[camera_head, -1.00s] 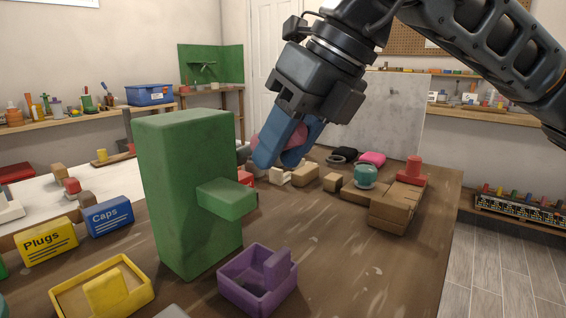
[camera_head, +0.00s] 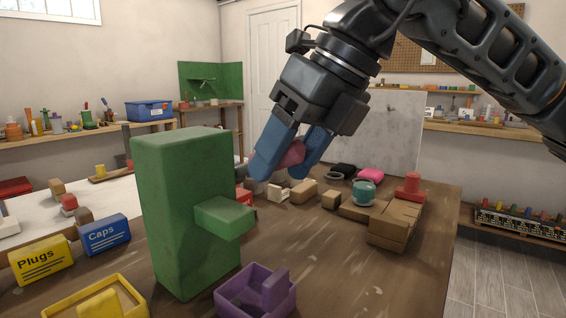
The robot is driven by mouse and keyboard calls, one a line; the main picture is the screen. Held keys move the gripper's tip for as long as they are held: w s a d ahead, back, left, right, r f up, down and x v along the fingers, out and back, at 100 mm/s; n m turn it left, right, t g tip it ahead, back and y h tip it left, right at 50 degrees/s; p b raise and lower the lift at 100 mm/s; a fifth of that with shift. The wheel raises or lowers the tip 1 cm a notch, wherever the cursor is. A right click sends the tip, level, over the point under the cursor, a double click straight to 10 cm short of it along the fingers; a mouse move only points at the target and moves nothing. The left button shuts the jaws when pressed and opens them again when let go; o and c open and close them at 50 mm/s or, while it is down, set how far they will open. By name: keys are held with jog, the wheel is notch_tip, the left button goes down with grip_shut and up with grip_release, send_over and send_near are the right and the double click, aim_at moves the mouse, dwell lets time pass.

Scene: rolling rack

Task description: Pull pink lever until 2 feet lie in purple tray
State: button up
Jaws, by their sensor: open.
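A tall green block-shaped dispenser (camera_head: 180,215) stands on the brown table, with a green spout (camera_head: 226,217) jutting from its right side. The purple tray (camera_head: 228,299) sits below the spout at the bottom of the view, partly cut off. It has a raised purple piece at its right; no separate foot shows in its visible part. The pink lever (camera_head: 291,154) shows as a rounded pink end between the blue fingers of my gripper (camera_head: 285,172). The fingers are apart, one on each side of it. Whether they touch it I cannot tell. The lever's shaft is hidden.
A yellow tray (camera_head: 130,296) is at the lower left, near a yellow Plugs box (camera_head: 40,259) and a blue Caps box (camera_head: 104,234). Wooden blocks (camera_head: 395,233), a teal round piece (camera_head: 364,191) and a red piece (camera_head: 410,186) lie at the right. The front right tabletop is clear.

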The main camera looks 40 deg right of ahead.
jog(key=v, duration=0.6)
jog(key=shift+r+p, duration=0.3)
jog(key=shift+s+d, duration=0.15)
jog(key=shift+s, duration=0.05)
